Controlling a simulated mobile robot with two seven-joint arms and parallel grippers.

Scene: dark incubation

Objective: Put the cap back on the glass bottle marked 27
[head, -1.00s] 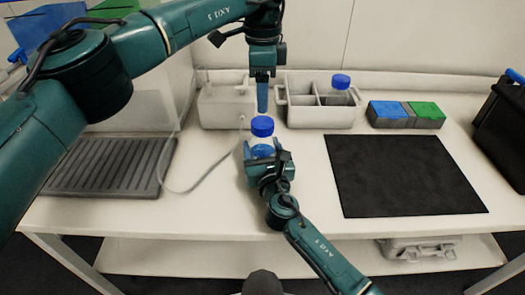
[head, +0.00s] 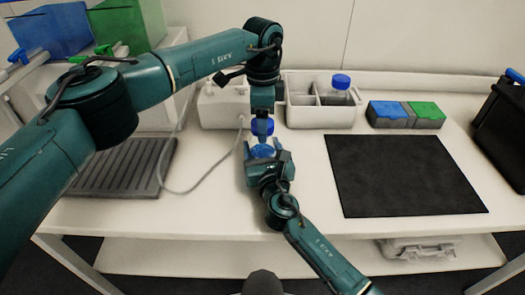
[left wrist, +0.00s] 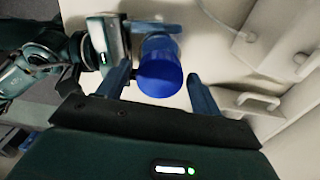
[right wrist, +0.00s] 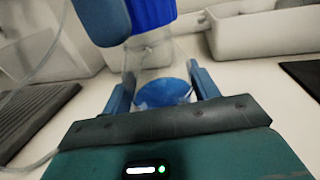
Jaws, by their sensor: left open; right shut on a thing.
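A clear glass bottle (right wrist: 150,55) stands upright in my right gripper (head: 266,158), which is shut on it. A blue patch (right wrist: 163,93) shows on or in its lower part. A blue cap (head: 262,127) sits at the bottle's top; how tightly it is seated I cannot tell. My left gripper (left wrist: 160,82) is open, pointing down from above, with its fingers on either side of the cap (left wrist: 160,68), not closed on it. No number is readable on the bottle.
A white divided bin (head: 320,117) behind holds another blue-capped bottle (head: 341,83). Right are a blue-and-green box (head: 406,114) and a black mat (head: 400,175). Left are a ribbed dark tray (head: 118,168), a white device (head: 222,112) and its cable (head: 205,185).

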